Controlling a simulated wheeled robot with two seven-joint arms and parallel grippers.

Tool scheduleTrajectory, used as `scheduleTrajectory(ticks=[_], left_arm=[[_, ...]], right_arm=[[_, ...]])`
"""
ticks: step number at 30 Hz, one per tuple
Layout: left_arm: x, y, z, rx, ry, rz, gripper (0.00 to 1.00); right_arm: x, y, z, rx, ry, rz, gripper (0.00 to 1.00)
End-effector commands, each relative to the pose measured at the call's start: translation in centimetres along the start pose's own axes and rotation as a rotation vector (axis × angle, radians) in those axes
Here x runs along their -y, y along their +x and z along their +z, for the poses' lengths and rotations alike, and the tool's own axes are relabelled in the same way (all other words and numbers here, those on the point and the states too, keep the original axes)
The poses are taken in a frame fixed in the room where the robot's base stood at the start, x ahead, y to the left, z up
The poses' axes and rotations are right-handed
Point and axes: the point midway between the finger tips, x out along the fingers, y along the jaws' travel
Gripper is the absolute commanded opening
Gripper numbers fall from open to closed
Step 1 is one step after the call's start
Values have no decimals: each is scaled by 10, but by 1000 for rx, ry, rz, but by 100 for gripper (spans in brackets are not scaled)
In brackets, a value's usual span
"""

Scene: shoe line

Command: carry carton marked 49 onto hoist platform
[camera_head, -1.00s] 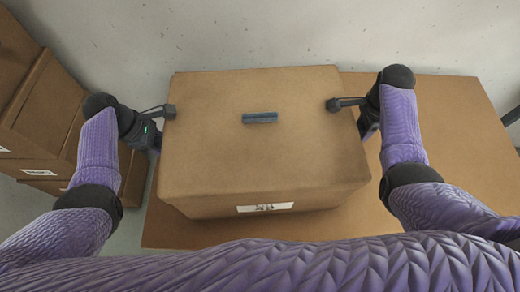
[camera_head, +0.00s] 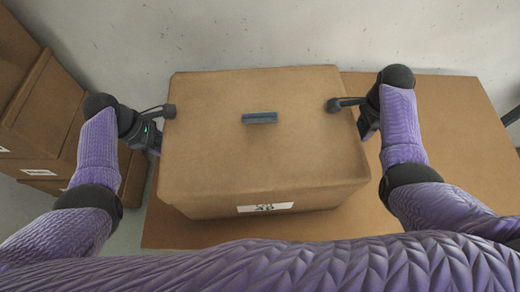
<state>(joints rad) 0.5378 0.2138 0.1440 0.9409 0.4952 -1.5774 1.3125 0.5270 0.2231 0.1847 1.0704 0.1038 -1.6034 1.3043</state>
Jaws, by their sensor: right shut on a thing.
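A large closed brown carton (camera_head: 265,155) sits between my two arms in the head view. A small blue-grey strip (camera_head: 260,118) lies on its top. A white label (camera_head: 265,208) is on its near side; its print is too small to read. My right gripper (camera_head: 350,112) is shut on the carton's right edge, one finger reaching over the top. My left gripper (camera_head: 160,120) is at the carton's left edge, with one finger at the rim; its other finger is hidden, so its grip is unclear. The hoist platform cannot be made out.
A flat brown surface (camera_head: 450,150) lies below the carton, bare on the right. Several other labelled cartons (camera_head: 45,115) are stacked at the left. A pale wall (camera_head: 270,35) stands close behind. A dark piece (camera_head: 511,117) shows at the right edge.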

Motion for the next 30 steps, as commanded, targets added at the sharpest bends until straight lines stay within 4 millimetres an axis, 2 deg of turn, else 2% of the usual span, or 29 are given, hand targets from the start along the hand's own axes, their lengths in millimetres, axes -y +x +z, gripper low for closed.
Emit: scheduleTrajectory(ticks=[17,20,30], left_arm=[[-1,-2,0,-1,0,2,0],[-1,-9,3,-1,1,4,0],[-2,-53,21,-1,4,12,0]], right_arm=[[1,-2,0,-1,0,-2,0],[1,-9,0,-1,0,-4,0],[2,-57,-1,-1,1,-13,0]])
